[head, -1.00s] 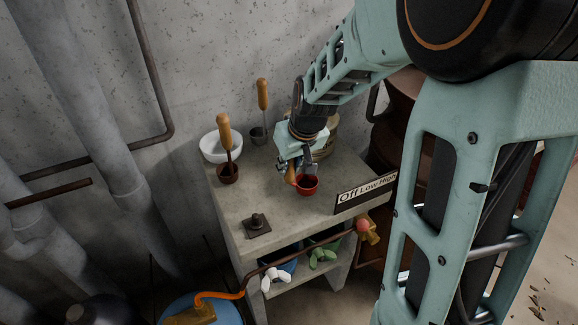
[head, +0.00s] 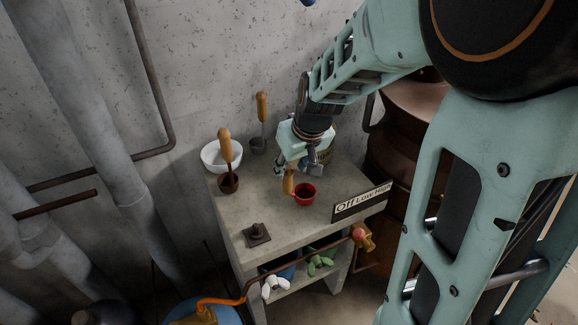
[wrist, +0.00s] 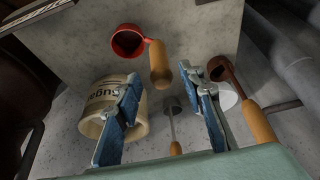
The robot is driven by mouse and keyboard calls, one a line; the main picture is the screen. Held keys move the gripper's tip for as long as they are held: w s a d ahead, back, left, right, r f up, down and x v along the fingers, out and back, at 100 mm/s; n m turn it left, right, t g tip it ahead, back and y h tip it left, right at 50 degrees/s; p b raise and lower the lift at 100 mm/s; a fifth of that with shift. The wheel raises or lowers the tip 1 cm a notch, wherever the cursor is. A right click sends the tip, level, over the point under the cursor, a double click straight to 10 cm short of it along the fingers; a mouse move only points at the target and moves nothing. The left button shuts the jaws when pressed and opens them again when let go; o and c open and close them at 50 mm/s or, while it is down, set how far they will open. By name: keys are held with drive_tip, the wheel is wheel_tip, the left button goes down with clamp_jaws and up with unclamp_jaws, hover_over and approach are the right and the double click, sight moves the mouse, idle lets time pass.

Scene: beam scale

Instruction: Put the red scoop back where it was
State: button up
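The red scoop (head: 305,194) stands on the concrete counter, cup opening up, its wooden handle pointing toward my gripper. It also shows in the wrist view (wrist: 128,42), with its handle end between and just beyond my fingertips. My gripper (head: 296,168) is open and empty, close above and behind the scoop; in the wrist view its blue fingers (wrist: 162,78) are spread on either side of the handle and look clear of it.
A brown scoop (head: 228,182) and a grey scoop (head: 258,145) stand at left and back with handles up. A white bowl (head: 212,157) is by the wall. A lettered tan jar (wrist: 140,110) is near my gripper. A metal peg plate (head: 257,236) and Off/Low/High sign (head: 360,200) are at the front.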

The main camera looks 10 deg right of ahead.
drive_tip(key=p+v, duration=0.2)
drive_tip(key=v, duration=0.4)
drive_tip(key=shift+p, duration=0.4)
